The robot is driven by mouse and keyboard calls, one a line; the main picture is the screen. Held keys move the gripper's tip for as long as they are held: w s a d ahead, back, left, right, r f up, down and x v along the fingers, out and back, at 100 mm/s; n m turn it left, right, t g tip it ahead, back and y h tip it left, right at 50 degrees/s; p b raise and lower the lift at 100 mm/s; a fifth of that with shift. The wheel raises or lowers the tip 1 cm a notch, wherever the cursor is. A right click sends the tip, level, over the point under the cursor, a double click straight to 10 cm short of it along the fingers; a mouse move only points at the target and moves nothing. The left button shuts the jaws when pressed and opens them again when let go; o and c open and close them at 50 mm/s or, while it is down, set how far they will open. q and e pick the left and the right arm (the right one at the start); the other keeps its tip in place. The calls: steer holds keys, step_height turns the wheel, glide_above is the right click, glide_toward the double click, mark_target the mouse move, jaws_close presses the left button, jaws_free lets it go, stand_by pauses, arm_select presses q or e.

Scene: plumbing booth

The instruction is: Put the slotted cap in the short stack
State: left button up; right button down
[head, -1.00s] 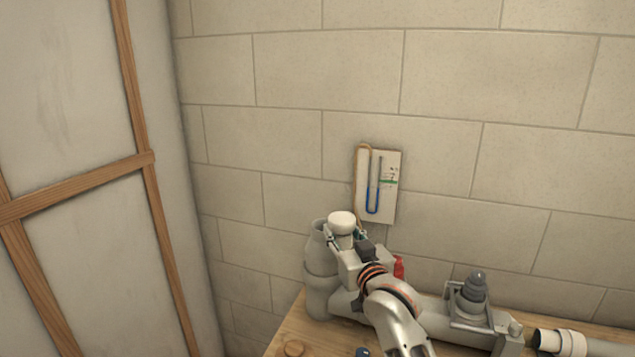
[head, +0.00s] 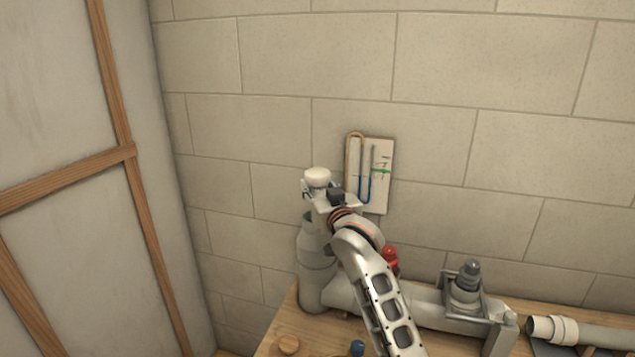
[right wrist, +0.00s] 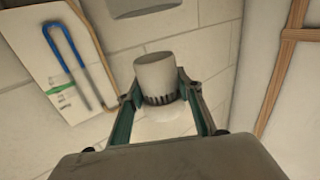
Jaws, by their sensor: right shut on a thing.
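The slotted cap is a white round cap (head: 317,177) with a row of dark slots around it. My right gripper (head: 312,187) is shut on it and holds it in the air above the grey upright pipe stack (head: 314,252) at the left end of the bench. In the right wrist view the cap (right wrist: 158,78) sits between the two fingers (right wrist: 160,100), its slots level with the fingertips. The cap and the stack are apart. The stack's upper rim is partly hidden by my gripper. My left gripper is not in view.
A manometer board (head: 372,175) with a blue U-tube hangs on the block wall behind. A red object (head: 390,257) stands behind my arm. A grey fitting in a bracket (head: 467,285) and a pipe (head: 552,329) lie to the right.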

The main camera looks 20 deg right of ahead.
steer(key=shift+f+b, duration=0.6)
steer(key=shift+f, duration=2.7)
steer(key=shift+f, duration=0.45)
steer(key=c, duration=1.3)
jaws_free()
steer(key=s, duration=1.2)
